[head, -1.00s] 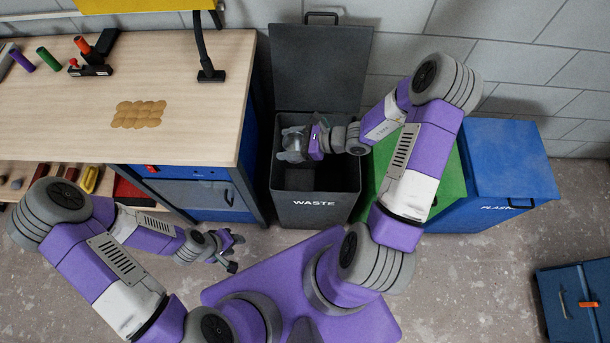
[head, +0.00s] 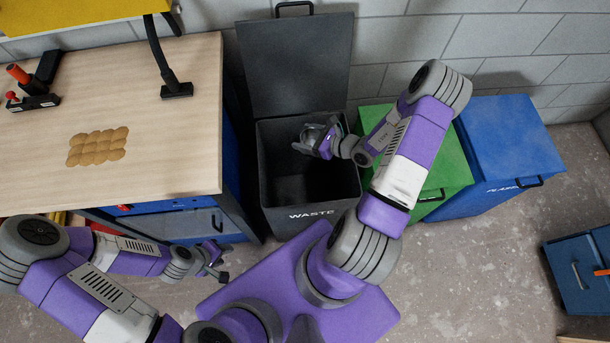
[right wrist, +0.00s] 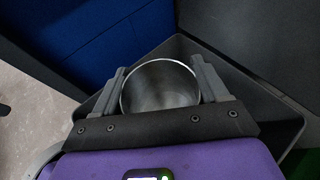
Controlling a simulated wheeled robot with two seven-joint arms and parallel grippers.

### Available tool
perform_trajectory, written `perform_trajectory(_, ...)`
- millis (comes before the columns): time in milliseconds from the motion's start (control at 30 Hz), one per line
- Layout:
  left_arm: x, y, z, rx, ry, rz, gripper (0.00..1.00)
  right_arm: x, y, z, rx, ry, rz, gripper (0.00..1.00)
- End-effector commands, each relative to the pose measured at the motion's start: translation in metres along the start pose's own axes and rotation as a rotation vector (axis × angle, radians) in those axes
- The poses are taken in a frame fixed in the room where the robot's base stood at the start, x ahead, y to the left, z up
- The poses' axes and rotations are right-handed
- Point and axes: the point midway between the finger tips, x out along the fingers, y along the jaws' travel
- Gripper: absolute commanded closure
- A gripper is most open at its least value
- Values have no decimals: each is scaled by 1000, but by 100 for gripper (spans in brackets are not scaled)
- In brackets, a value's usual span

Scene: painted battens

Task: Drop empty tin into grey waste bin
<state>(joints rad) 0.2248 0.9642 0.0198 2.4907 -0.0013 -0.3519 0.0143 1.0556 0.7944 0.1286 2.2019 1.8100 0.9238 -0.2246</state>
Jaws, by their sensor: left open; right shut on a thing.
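The empty tin (right wrist: 160,86) is a round metal can with its open mouth facing the right wrist camera. My right gripper (head: 304,140) is shut on it, with one finger on each side of the tin in the right wrist view (right wrist: 160,90). In the head view the tin (head: 312,133) is small and partly covered by the gripper. The grey waste bin (head: 310,213) stands open, its lid (head: 295,65) tilted back against the wall. The gripper and tin are over the bin's opening. My left gripper (head: 222,264) is open and empty, low beside the workbench.
A wooden workbench (head: 120,170) stands left of the bin. A green bin (head: 445,165) and a blue plastic bin (head: 510,140), both closed, stand to the right. A blue toolbox (head: 580,270) lies on the floor at the right. The floor in front is clear.

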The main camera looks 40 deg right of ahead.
Motion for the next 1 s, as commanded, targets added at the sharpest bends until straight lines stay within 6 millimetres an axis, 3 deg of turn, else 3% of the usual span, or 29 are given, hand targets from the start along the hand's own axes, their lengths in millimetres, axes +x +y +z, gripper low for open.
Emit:
perform_trajectory(400, 38, -14, -2, 0, 0, 0, 57, 19, 1, -45, 1, 1, 2, 57)
perform_trajectory(767, 40, -15, -2, 0, 0, 0, 57, 20, 1, -48, 0, 0, 3, 57)
perform_trajectory(800, 40, -15, -2, 0, 0, 0, 57, 20, 1, -48, 0, 0, 3, 21)
perform_trajectory(933, 40, -15, -2, 0, 0, 0, 57, 20, 1, -48, 0, 0, 3, 1)
perform_trajectory(1000, 40, -15, -2, 0, 0, 0, 57, 20, 1, -48, 0, 0, 3, 0)
